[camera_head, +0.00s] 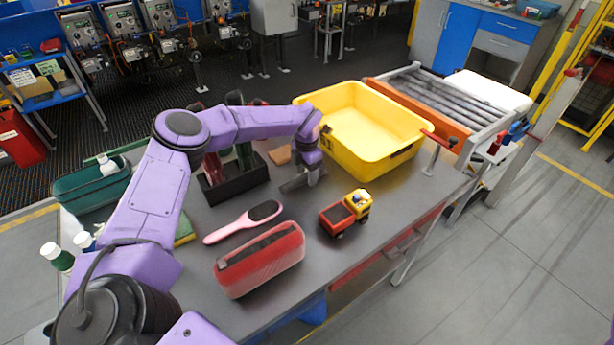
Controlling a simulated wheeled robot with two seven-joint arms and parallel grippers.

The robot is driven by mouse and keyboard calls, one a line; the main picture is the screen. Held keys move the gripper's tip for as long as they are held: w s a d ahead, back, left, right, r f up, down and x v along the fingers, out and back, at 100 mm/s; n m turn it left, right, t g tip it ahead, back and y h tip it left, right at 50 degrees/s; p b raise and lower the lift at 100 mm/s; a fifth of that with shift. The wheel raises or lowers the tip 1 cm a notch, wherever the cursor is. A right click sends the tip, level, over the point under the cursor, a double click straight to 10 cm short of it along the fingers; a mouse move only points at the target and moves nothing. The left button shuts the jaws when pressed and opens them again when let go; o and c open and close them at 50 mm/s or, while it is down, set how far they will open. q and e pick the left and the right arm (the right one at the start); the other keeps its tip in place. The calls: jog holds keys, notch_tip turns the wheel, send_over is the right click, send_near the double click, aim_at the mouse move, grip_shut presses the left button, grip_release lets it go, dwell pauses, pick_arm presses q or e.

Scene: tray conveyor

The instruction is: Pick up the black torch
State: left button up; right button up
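My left arm reaches in from the left over the grey table, and its gripper (312,178) points down between the yellow crate and the toy truck. A small dark grey shape (293,184) sits at the fingertips on their left side. I cannot tell whether it is the black torch or part of the gripper. The fingers are too small to show whether they are open or shut. No other clear black torch shows. Dark upright items stand in a black holder (232,187) left of the gripper, partly behind my arm. My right gripper is not in view.
A yellow crate (410,153) stands behind the gripper, beside a roller conveyor (445,100). A toy truck (345,213), pink hairbrush (228,229) and red case (262,262) lie in front. A green basket (80,190) is at left. Bare table surrounds the truck.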

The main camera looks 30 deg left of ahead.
pick_arm(q)
jog(key=shift+w, duration=0.1)
grip_shut()
